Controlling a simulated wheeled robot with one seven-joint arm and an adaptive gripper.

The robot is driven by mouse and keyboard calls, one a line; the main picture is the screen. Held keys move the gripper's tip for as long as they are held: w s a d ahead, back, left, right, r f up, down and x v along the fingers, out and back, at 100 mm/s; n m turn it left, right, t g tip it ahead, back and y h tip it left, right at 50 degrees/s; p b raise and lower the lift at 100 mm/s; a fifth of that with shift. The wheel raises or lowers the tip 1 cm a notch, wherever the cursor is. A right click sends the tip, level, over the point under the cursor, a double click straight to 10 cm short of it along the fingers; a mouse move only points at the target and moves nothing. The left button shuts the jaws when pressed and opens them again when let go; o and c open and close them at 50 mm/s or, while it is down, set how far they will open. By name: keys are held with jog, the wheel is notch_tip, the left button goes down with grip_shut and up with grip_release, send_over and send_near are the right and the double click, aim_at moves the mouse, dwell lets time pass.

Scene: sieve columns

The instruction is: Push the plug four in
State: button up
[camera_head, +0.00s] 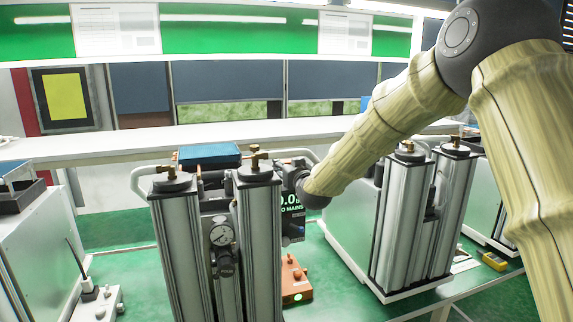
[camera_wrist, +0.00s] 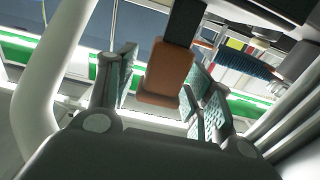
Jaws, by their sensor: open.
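My gripper (camera_wrist: 160,78) is open in the wrist view, with its teal-padded fingers on either side of an orange-brown block (camera_wrist: 167,72). A dark bar or cable runs from the block toward the top of the picture. I cannot tell whether the pads touch the block, and I see no number marking it as plug four. In the head view my arm reaches behind the right-hand metal column (camera_head: 260,240), which hides my fingertips and the block. A dark display (camera_head: 292,212) beside that column reads partly "0.0" and "NO MAINS".
The left column (camera_head: 178,250) and a pressure gauge (camera_head: 220,236) stand close by. An orange box with a green light (camera_head: 293,278) sits on the green bench. A second column unit (camera_head: 400,220) stands right. A white curved pipe (camera_wrist: 45,90) runs close left in the wrist view.

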grip_shut()
jog(key=shift+f+b, duration=1.55)
jog(key=shift+f, duration=0.35)
jog(key=shift+c, duration=0.3)
grip_release()
jog(key=shift+o, duration=0.3)
